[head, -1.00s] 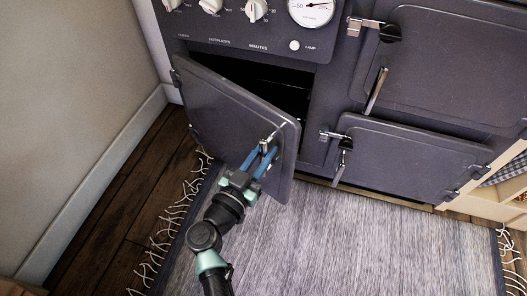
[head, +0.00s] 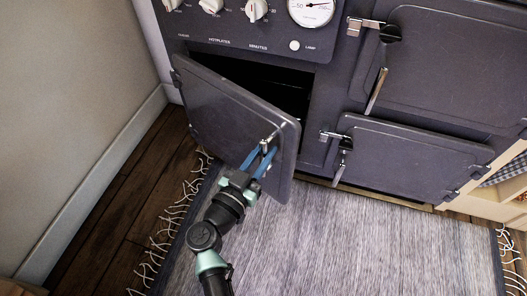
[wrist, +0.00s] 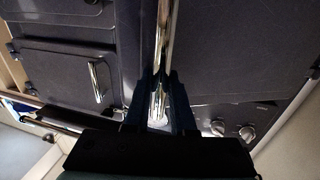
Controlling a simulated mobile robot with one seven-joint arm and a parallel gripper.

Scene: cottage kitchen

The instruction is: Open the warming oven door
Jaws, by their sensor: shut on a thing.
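The warming oven door (head: 228,112) is the dark panel at the left of the stove in the head view. It is hinged at its left edge and stands well ajar, with a dark opening (head: 285,92) showing behind it. My gripper (head: 263,157) has its blue fingers shut on the metal door handle (head: 269,142) near the door's free right edge. In the wrist view the fingers (wrist: 160,100) close around the shiny handle bar (wrist: 164,40), and the oven's inside is not visible there.
Two other stove doors, an upper one (head: 460,60) and a lower one (head: 410,155), are shut at the right, with handles sticking out. A fringed grey rug (head: 330,240) covers the floor. A wall (head: 70,90) stands to the left, with bare floorboards before it.

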